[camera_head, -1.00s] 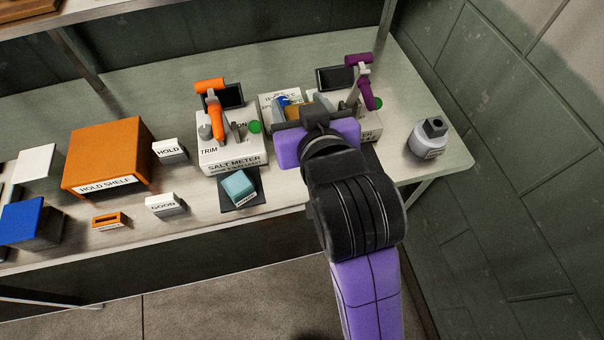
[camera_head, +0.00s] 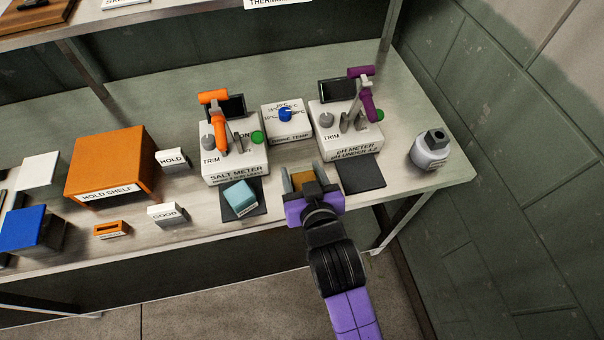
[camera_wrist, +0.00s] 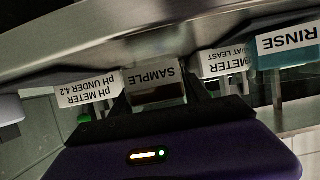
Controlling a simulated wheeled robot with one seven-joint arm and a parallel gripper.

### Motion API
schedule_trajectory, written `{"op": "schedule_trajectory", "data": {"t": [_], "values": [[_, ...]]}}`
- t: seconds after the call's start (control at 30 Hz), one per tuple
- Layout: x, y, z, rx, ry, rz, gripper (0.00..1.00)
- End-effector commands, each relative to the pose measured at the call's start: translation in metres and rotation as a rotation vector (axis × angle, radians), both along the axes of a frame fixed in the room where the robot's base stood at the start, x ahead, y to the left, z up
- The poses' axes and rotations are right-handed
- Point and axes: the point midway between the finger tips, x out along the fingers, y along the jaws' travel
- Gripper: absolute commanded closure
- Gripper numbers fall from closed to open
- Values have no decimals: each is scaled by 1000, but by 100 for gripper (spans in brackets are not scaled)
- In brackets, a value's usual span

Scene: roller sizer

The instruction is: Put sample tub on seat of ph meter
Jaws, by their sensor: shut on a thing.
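The sample tub (camera_head: 303,182) is brownish-yellow, and its SAMPLE label (camera_wrist: 155,78) shows upside down in the wrist view. My gripper (camera_head: 303,180) is shut on the tub, between the salt meter and the pH meter, near the bench's front. The pH meter (camera_head: 345,140) is a white box with a purple-handled arm, a dark screen, a trim knob and a green button. Its grey uprights stand on its top. A bare dark square pad (camera_head: 361,174) lies in front of it, right of my gripper. I cannot tell which part is the seat.
The salt meter (camera_head: 235,165) with an orange-handled arm stands left. A teal RINSE tub (camera_head: 240,197) sits on a dark pad before it. A white box with a blue knob (camera_head: 286,122) stands between the meters. A grey bottle (camera_head: 430,152) stands at the right.

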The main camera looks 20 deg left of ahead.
Motion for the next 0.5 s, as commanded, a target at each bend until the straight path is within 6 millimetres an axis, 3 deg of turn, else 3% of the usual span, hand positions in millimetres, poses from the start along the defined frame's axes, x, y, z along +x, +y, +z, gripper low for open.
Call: {"op": "schedule_trajectory", "data": {"t": [0.5], "values": [[0, 0, -14, 1, -1, 0, 90]]}}
